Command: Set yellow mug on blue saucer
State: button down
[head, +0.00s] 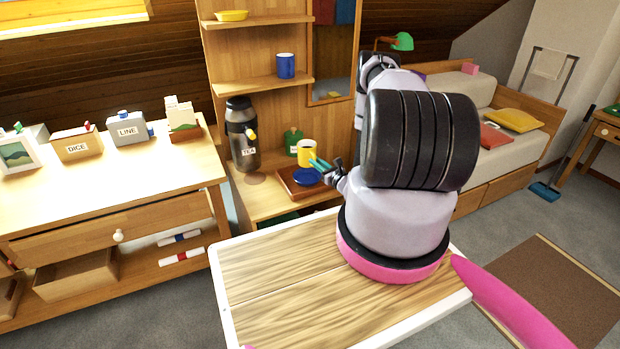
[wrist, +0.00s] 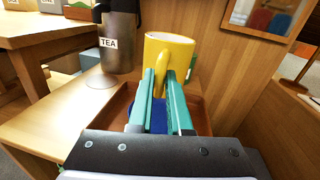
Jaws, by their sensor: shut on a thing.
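The yellow mug (head: 306,153) is upright at my gripper's fingertips, above the brown tray. In the wrist view the yellow mug (wrist: 168,60) has its handle toward me, between the teal fingers of my gripper (wrist: 165,85). My gripper (head: 320,165) is shut on the mug. The blue saucer (head: 307,177) lies in the tray (head: 287,182), below the mug in the head view. In the wrist view the saucer (wrist: 158,118) shows only in part between the fingers. I cannot tell whether the mug touches it.
A dark flask labelled TEA (head: 241,135) stands left of the tray, and a green container (head: 292,141) behind it. A blue mug (head: 286,66) and a yellow bowl (head: 232,15) sit on shelves above. A wooden side panel (wrist: 225,60) rises close on the right in the wrist view.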

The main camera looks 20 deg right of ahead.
notch_tip(320, 180, down, 8)
jog(key=shift+r, duration=0.1)
jog(key=c, duration=0.8)
grip_release()
jog(key=shift+c, duration=0.2)
jog(key=shift+s, duration=0.1)
jog(key=s+d, duration=0.2)
jog(key=s, duration=0.9)
jog(key=shift+s+d, duration=0.15)
jog(key=shift+s, duration=0.15)
